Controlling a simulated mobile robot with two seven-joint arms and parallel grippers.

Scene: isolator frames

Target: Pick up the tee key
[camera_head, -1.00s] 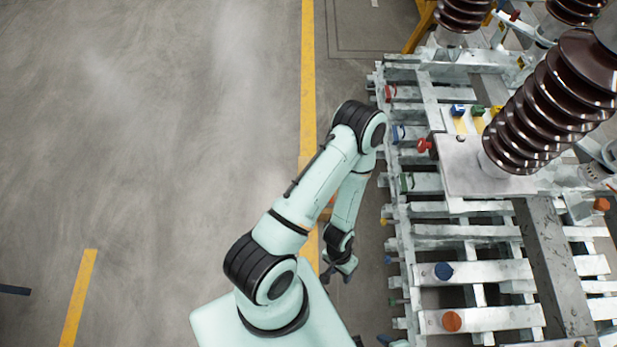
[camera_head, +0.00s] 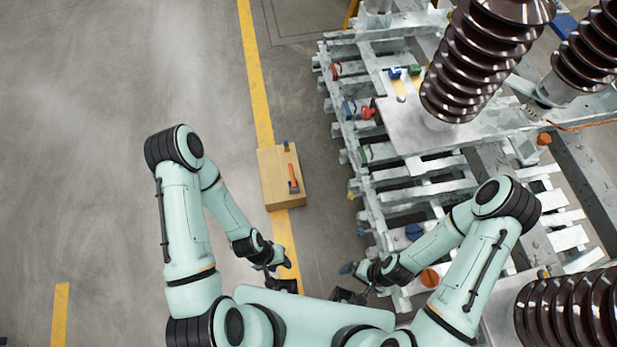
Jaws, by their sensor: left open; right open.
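A wooden box (camera_head: 270,190) stands on the floor left of the metal frame. On its top lies a small tool (camera_head: 293,178) with an orange part and a dark end. A small blue piece (camera_head: 286,145) is at the box's far edge. Either may be the tee key; they are too small to tell. My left gripper (camera_head: 280,272) is open, nearer to me than the box and apart from it. My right gripper (camera_head: 354,277) is open, to the right of the left one, close to the frame's left side. Both look empty.
The metal frame (camera_head: 420,170) with brown ribbed insulators (camera_head: 480,55) fills the right side. Red (camera_head: 368,110), blue and green knobs sit along it. A yellow floor line (camera_head: 255,75) runs under the box. The floor at left is clear.

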